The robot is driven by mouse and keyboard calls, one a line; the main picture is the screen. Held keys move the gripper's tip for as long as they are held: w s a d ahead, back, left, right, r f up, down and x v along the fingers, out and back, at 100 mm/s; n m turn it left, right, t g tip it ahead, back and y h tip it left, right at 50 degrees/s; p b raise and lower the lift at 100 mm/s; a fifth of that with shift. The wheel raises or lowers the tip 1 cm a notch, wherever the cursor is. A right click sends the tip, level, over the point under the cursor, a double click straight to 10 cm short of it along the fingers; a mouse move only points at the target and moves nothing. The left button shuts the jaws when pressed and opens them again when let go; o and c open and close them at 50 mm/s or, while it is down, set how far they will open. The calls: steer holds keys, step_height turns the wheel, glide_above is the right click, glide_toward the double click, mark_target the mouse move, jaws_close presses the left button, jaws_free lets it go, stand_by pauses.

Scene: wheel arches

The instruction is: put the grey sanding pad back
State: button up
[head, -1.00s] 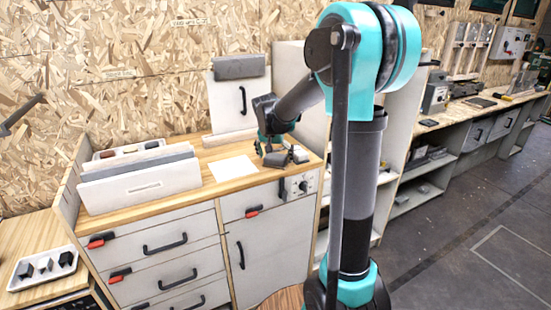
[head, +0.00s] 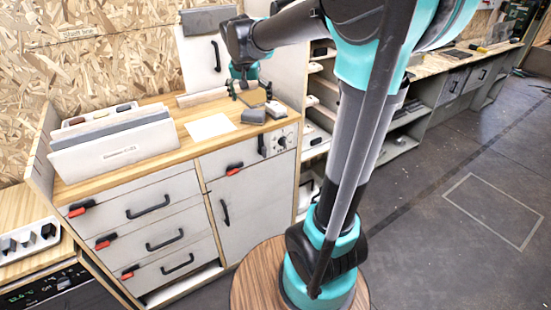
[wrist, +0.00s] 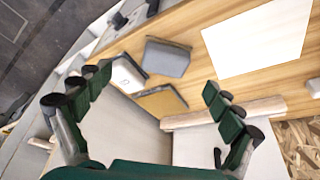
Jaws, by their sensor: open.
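A grey block that looks like the sanding pad (head: 254,117) lies on the wooden worktop, just right of a white sheet. In the wrist view the grey pad (wrist: 167,58) lies beside a tan-topped block (wrist: 163,101) and a small white-topped block (wrist: 127,73). My gripper (head: 246,86) is above the back of the worktop, behind the grey pad. In the wrist view my gripper (wrist: 158,82) is open, its fingers wide apart on either side of the blocks. I see nothing held between them.
The white sheet (head: 211,127) lies flat on the worktop. A rack of upright panels (head: 115,150) stands at left, with a tray of blocks (head: 95,117) behind it. A wooden strip (wrist: 222,113) runs along the worktop. Another tray (head: 30,240) sits lower left.

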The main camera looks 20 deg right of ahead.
steer(key=s+d+f+n+y, duration=0.1)
steer(key=s+d+f+n, duration=0.1)
steer(key=s+f, duration=0.8)
steer(key=s+d+f+n, duration=0.3)
steer(key=s+f, duration=0.7)
steer(key=s, duration=0.4)
steer(key=shift+s+y, duration=0.3)
steer(key=shift+y, duration=0.1)
